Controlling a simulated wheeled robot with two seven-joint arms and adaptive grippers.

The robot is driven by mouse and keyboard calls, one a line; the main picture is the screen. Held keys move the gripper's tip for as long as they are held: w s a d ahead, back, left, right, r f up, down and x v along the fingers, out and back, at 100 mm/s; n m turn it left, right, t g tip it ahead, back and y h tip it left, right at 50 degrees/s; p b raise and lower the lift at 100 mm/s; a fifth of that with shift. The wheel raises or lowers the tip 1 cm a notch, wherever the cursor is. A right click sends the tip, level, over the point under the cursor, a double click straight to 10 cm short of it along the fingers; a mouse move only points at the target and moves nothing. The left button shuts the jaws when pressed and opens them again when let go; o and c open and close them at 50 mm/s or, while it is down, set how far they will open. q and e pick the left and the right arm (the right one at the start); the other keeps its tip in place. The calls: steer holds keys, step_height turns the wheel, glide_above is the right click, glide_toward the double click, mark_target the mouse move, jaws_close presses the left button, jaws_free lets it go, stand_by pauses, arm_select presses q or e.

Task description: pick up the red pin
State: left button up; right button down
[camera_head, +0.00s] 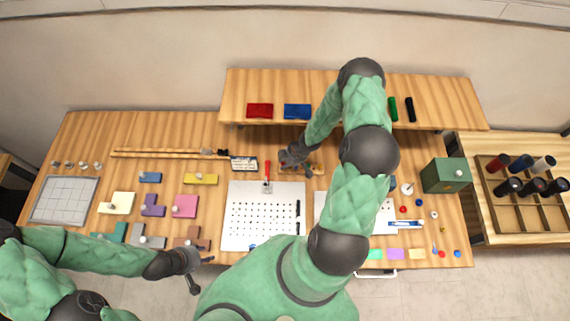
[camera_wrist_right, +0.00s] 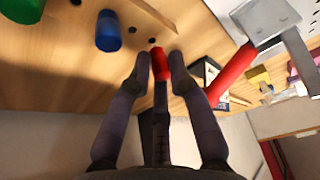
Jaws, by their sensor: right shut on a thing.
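The red pin (camera_wrist_right: 159,64) is between the two fingertips of my right gripper (camera_wrist_right: 161,66) in the right wrist view. The gripper is shut on it. A blue pin (camera_wrist_right: 108,31) and a green pin (camera_wrist_right: 22,8) stand beside it on a wooden surface with dark holes. I cannot tell whether the red pin is clear of the wood. In the head view my right gripper (camera_head: 293,159) is at the left end of the small wooden pin block (camera_head: 318,169), largely hidden by its own arm. My left gripper (camera_head: 202,275) is open and empty near the table's front edge.
A red-handled clamp (camera_wrist_right: 236,70) is close to the right gripper; it also shows in the head view (camera_head: 267,171) on a white perforated plate (camera_head: 236,238). A raised shelf (camera_head: 240,90) is behind. A green box (camera_head: 446,175) stands right.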

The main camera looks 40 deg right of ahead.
arm_select(q)
step_height(320, 180, down, 4)
steer(key=b, duration=0.4)
arm_select(e)
steer(key=s+a+r, duration=0.9)
steer(key=s+r, duration=0.1)
steer(key=r, duration=0.1)
steer(key=shift+s+r, duration=0.3)
steer(key=shift+s, duration=0.05)
